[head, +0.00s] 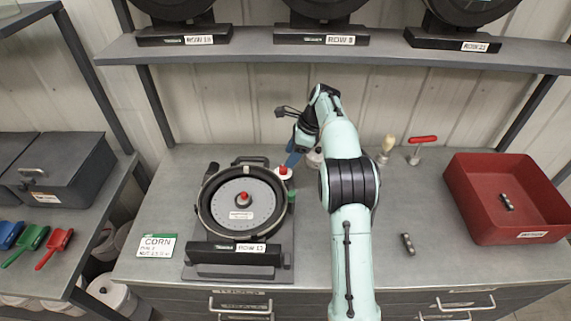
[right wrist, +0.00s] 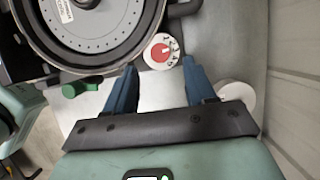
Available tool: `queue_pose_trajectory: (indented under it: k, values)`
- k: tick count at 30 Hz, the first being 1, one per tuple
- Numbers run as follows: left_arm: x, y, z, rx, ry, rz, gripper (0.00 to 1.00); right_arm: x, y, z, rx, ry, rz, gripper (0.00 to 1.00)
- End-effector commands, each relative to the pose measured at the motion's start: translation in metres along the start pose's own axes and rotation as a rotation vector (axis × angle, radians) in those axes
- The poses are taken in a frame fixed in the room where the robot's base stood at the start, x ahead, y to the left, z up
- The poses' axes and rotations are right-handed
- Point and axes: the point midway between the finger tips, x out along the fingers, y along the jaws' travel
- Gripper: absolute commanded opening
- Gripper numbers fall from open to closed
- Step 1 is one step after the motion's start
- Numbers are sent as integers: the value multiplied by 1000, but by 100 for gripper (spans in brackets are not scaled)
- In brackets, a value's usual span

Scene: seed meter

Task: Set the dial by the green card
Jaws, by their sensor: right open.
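The green-edged card (head: 157,246) lies flat on the bench left of the seed meter and reads CORN; its smaller lines are too small to read. The seed meter (head: 268,236) holds a grey round plate. Its dial (head: 283,171) is white with a red centre, at the meter's back right edge. In the right wrist view the dial (right wrist: 161,51) shows small marks around its rim, too small to read. My right gripper (right wrist: 159,66) is open, its blue fingertips on either side of the dial's near edge, with nothing gripped. Contact cannot be told. My left gripper is out of view.
A green lever (right wrist: 80,87) sticks out from the meter's side. A white round object (right wrist: 238,95) stands beside my right finger. A brush (head: 386,150), a red T-handled tool (head: 422,148) and a red bin (head: 508,198) are to the right. A shelf (head: 330,51) hangs above.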

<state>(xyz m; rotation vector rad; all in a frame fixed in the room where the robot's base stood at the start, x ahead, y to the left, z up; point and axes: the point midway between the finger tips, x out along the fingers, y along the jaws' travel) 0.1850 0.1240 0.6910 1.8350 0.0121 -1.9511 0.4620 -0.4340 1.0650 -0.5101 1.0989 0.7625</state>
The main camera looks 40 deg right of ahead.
Motion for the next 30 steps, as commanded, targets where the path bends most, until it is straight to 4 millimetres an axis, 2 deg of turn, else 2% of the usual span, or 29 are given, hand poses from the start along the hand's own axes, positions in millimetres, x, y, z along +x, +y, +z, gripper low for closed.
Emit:
queue_pose_trajectory:
  k: [3,9,13,21,26,27,30]
  values:
    - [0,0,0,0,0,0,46,22,1,0,-1,2,6,55]
    - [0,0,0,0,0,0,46,48,0,0,-1,1,4,55]
    - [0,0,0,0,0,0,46,55,0,0,-2,1,2,55]
    - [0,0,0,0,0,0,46,56,0,0,-3,0,1,55]
    - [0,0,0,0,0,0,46,56,0,0,-3,0,1,3]
    - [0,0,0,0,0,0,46,56,0,0,-3,0,1,0]
    - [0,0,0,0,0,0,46,56,0,0,-9,1,4,0]
